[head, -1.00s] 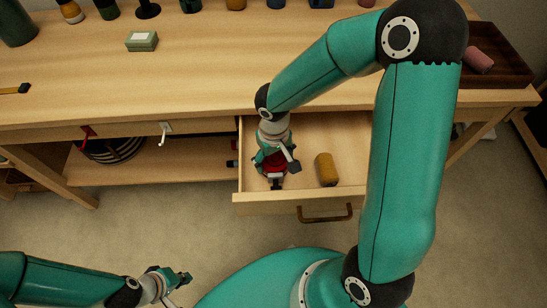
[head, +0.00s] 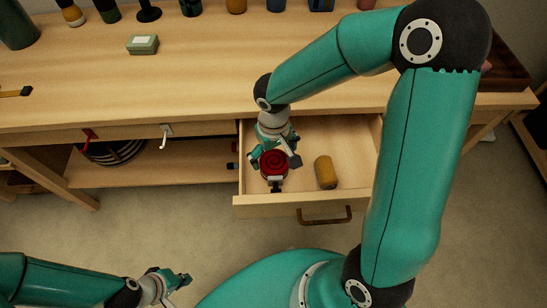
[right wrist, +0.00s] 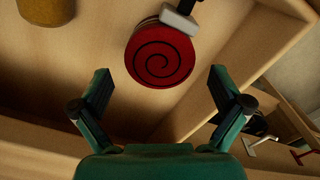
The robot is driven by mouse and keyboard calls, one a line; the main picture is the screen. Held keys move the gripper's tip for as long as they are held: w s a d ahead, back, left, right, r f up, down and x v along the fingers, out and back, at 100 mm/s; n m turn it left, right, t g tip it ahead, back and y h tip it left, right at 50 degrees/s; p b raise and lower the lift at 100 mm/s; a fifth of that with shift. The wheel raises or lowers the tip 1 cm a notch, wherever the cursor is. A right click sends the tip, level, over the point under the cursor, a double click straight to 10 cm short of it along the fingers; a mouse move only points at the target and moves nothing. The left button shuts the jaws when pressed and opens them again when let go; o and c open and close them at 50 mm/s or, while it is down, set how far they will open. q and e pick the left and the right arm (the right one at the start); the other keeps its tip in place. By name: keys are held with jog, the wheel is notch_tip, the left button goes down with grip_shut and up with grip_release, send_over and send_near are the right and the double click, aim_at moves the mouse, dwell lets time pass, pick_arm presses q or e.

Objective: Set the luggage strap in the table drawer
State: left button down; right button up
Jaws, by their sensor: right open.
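The luggage strap (head: 273,163) is a red coiled roll with a grey and black buckle end. It is inside the open table drawer (head: 340,133), towards its left side. In the right wrist view the strap (right wrist: 160,55) shows its spiral face beyond the fingertips. My right gripper (right wrist: 160,82) is open and empty, with its fingers apart and clear of the roll. In the head view my right gripper (head: 272,150) is at the strap, partly hiding its far side. My left gripper (head: 180,280) is low at the left, away from the drawer; its finger gap is unclear.
A mustard-yellow cylinder (head: 326,172) lies in the drawer right of the strap. The drawer's front has a dark handle (head: 325,216). A green box (head: 142,44) and several containers stand on the tabletop. Hooks hang at the table front's left.

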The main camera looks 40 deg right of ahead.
aim_at(274, 161)
notch_tip(274, 161, up, 8)
jog(key=p, duration=0.1)
jog(key=shift+r, duration=0.25)
dwell(0.4)
